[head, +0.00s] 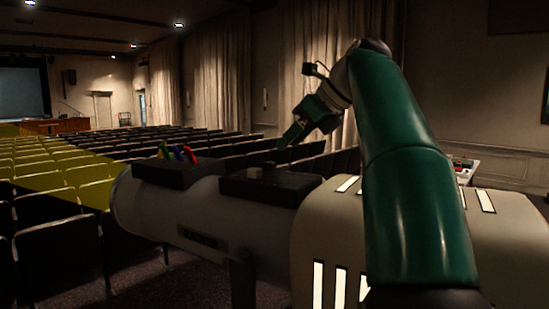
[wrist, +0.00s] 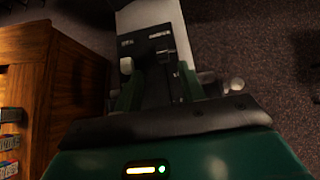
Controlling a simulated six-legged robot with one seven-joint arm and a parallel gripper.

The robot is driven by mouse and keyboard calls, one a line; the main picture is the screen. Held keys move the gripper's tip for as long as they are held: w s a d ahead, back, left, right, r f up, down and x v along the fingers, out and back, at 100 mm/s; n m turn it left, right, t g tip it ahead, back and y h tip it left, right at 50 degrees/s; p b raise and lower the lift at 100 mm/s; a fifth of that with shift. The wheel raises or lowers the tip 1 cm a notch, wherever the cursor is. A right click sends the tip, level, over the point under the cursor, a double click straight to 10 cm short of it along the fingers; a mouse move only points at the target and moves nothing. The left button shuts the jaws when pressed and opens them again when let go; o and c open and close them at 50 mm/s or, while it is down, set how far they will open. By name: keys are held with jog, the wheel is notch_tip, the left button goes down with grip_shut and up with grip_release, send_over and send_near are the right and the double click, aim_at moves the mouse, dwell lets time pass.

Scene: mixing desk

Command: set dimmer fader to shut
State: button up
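My gripper (head: 298,132) is raised in the middle of the head view, pointing down and to the left, with nothing seen in it. In the wrist view its two green fingers (wrist: 158,84) stand apart with a gap between them. A small desk top with red and pale controls (head: 463,166) shows at the right of the head view, partly hidden behind my arm. I cannot tell which control is the dimmer fader. My gripper touches none of these controls.
The wooden cabinet (wrist: 75,75) stands left of my gripper in the wrist view. Dark carpet (wrist: 240,40) lies on the right. Rows of seats (head: 70,185) fill the left of the head view, and curtains (head: 222,75) hang along the wall.

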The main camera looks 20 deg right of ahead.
aim_at(270, 162)
jog(key=x, duration=0.7)
jog(key=shift+w+d, duration=0.1)
jog(key=shift+w, duration=0.1)
jog(key=shift+s, duration=0.1)
jog(key=shift+c, duration=0.7)
grip_shut()
